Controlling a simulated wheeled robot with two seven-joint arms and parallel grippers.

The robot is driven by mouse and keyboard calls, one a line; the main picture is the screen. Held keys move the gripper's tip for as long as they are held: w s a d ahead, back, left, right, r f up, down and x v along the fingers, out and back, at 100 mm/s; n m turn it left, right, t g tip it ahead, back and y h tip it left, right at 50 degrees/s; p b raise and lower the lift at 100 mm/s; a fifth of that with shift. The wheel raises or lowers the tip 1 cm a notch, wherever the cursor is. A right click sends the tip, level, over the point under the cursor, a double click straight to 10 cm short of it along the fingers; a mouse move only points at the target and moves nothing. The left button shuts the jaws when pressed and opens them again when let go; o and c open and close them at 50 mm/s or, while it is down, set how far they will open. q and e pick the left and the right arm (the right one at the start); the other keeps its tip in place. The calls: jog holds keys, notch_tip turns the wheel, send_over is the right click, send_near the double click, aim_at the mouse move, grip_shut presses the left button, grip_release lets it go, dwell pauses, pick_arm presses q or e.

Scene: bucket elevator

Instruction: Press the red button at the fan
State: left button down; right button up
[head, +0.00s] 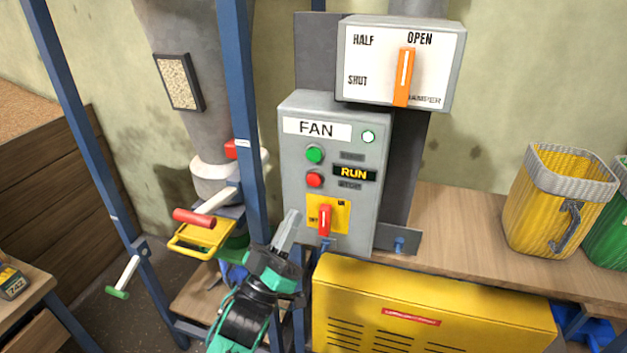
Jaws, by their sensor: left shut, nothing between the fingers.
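The grey fan box (350,217) stands in the middle of the head view, with a FAN label on top. Its red button (314,180) sits below a green button (314,154), left of a lit yellow RUN sign (354,174). A red switch handle (324,219) on a yellow plate is lower on the box. My left gripper (292,219) is shut and empty. It shows just below and left of the red button, in front of the box's lower left edge, apart from the button. My right gripper is not in view.
A damper box (352,62) with an orange lever (404,77) is above, the lever at OPEN. A blue post (241,100) stands close left of the fan box. A yellow cover (430,310) is below. A yellow bucket (550,210) stands on the wooden shelf (465,215) at right.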

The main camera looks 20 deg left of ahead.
pick_arm(q)
jog(key=b, duration=0.1)
send_near(316, 176)
notch_tip(316, 176, up, 4)
jog(key=w+d, duration=0.1)
jog(key=w, duration=0.1)
jog(key=shift+w+d+r, duration=0.15)
jog(key=shift+w+d, duration=0.1)
jog(key=shift+w, duration=0.1)
dwell(1.7)
jog(key=shift+w, duration=0.4)
jog(key=shift+w, duration=0.45)
dwell(0.6)
jog(key=shift+s, duration=0.9)
